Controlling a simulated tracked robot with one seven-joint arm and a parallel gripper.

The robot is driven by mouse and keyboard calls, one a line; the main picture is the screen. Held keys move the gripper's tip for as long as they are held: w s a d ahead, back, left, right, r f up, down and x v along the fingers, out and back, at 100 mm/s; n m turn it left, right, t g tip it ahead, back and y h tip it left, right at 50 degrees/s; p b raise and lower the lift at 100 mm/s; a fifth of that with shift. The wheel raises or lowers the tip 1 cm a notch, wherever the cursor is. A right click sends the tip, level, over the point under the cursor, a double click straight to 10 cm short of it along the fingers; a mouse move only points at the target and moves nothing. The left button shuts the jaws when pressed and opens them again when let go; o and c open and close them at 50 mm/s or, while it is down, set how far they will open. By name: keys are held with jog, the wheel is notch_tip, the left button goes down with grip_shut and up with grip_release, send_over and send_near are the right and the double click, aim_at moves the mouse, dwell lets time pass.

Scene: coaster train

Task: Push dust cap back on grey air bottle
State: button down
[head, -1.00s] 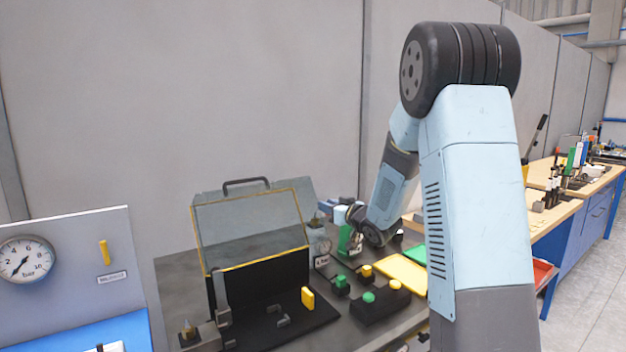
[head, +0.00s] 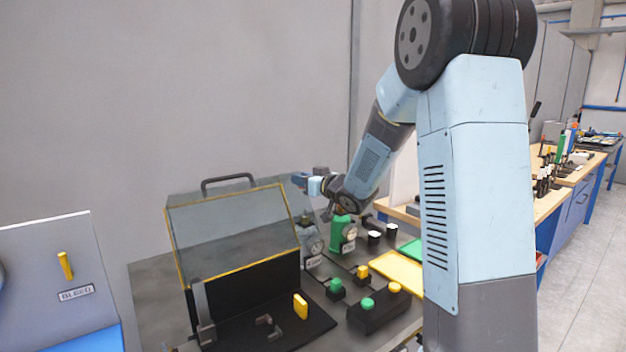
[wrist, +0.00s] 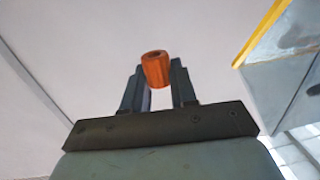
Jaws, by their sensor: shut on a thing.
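My gripper (wrist: 158,82) is shut on an orange ribbed cap (wrist: 157,68), which stands up between the fingertips in the wrist view. In the head view my gripper is small, at the end of the arm, above the bottles; the cap cannot be made out there. The grey air bottle (head: 308,238) stands upright behind the clear hood's right edge, with a gauge and a small label in front. It is partly seen through or beside the hood, and its top is hard to make out. The wrist view shows no bottle.
A green bottle (head: 342,236) with a gauge stands just right of the grey one. A yellow-edged clear hood (head: 235,230) with a handle stands to the left. In front are a yellow tray (head: 396,270) and a black box with buttons (head: 378,312).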

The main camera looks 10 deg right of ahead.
jog(key=shift+s+d+m+h, duration=0.1)
jog(key=shift+s+m+h, duration=0.1)
jog(key=shift+m+h, duration=0.3)
jog(key=shift+d+f+t, duration=0.1)
jog(key=shift+f+t, duration=0.2)
jog(key=shift+d+f, duration=0.1)
jog(key=shift+f, duration=2.5)
jog(key=shift+s, duration=0.1)
jog(key=shift+d+f, duration=0.1)
jog(key=shift+f, duration=1.45)
jog(key=c, duration=0.8)
grip_release()
